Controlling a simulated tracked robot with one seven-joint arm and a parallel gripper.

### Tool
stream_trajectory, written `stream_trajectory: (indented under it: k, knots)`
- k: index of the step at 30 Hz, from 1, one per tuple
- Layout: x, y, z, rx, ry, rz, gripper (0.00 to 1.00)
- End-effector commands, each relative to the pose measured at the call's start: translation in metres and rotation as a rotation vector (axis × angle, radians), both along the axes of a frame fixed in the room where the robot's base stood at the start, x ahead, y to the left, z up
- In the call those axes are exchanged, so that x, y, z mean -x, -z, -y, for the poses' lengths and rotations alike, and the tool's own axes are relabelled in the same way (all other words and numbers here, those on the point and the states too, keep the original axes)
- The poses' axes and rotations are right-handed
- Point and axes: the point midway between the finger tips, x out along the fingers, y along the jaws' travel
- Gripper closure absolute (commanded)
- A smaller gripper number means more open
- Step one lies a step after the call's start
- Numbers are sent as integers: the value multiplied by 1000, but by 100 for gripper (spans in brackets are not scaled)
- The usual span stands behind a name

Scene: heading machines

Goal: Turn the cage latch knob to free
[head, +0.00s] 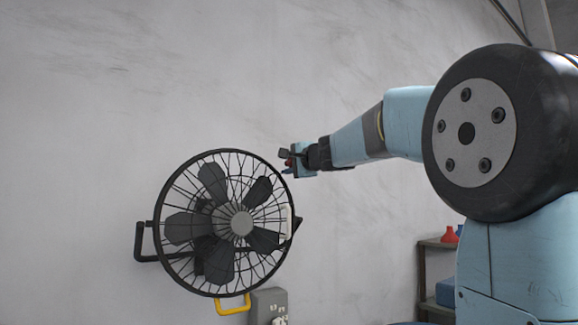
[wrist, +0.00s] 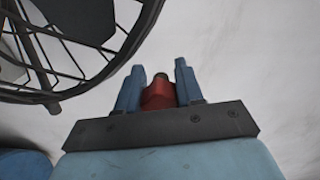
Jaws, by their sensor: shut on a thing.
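A round fan with a black wire cage (head: 166,231) stands against the wall in the head view; its rim also fills the upper left of the wrist view (wrist: 75,96). My gripper (head: 288,161) is beside the cage's upper right rim. In the wrist view my gripper (wrist: 157,84) has its blue fingers on either side of a red piece (wrist: 158,96) with a dark tip, and is shut on it. The red piece shows apart from the rim there. I cannot tell whether it is the latch knob. A pale part (head: 287,222) sits on the cage's right side.
A yellow handle (head: 233,305) and a grey box (head: 268,304) are below the fan. A black bracket (head: 140,243) sticks out at its left. A shelf (head: 429,272) with red items stands at the lower right. The wall above is bare.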

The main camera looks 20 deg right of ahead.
Motion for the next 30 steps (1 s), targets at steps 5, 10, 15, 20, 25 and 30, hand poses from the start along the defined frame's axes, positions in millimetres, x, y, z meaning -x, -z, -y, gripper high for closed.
stream_trajectory:
  k: [5,10,15,20,25,30]
  knots:
    - [-2,3,2,-160,4,-57,94]
    - [-2,2,2,-313,4,-107,94]
    - [-2,2,2,-466,4,-157,94]
    - [-2,2,2,-611,5,-204,94]
    - [-2,1,1,-757,4,-252,94]
    - [-2,1,2,-884,5,-293,94]
